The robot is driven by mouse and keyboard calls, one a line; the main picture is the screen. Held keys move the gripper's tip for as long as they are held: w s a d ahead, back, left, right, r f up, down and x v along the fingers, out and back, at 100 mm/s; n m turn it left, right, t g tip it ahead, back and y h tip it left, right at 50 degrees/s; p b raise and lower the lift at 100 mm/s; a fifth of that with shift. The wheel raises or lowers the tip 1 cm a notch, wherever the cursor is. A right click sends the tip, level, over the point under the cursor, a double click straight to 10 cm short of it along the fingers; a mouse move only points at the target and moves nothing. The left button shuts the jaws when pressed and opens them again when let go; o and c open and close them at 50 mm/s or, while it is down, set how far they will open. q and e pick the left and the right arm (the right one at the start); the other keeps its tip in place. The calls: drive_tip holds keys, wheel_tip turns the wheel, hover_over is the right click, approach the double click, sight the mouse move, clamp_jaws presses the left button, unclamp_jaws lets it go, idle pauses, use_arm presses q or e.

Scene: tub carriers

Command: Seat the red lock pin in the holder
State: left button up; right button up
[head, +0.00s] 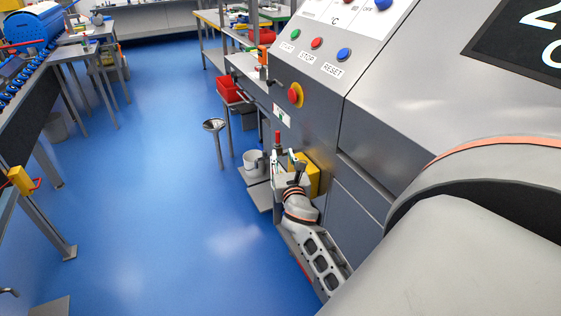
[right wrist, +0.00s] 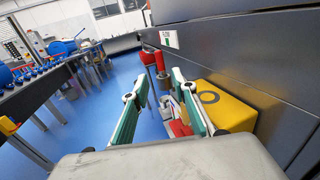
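The red lock pin (head: 277,138) has a red top and a grey shaft and stands upright just beyond my right gripper (head: 286,158). In the right wrist view the red pin (right wrist: 158,61) shows between and beyond the two fingertips of the right gripper (right wrist: 160,78). These fingers are apart, with a gap on both sides of the shaft. A yellow block (head: 313,178) is mounted on the machine side, right of the gripper; in the right wrist view this yellow block (right wrist: 229,112) shows a dark ring. I cannot tell for sure which part is the holder. My left gripper is out of view.
The grey machine panel (head: 317,92) with coloured buttons stands close on the right. The blue floor (head: 150,170) to the left is clear.

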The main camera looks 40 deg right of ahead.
drive_tip(key=s+a+f+m+y, duration=0.4)
drive_tip(key=a+f+m, duration=0.1)
drive_tip(key=a+f, duration=0.25)
drive_tip(key=s+a+f+m+y, duration=0.3)
drive_tip(key=a+f+m, duration=0.3)
drive_tip(key=a+f, duration=0.15)
drive_tip(key=s+a+f+m+g+y, duration=0.2)
drive_tip(key=s+a+f+m+y, duration=0.1)
drive_tip(key=s+a+m, duration=0.4)
drive_tip(key=s+a+f+m+g+y, duration=0.2)
drive_tip(key=s+a+f+m, duration=0.4)
drive_tip(key=s+a, duration=0.4)
drive_tip(key=shift+a+m+y, duration=0.4)
drive_tip(key=shift+a+y, duration=0.1)
drive_tip(key=shift+a, duration=0.25)
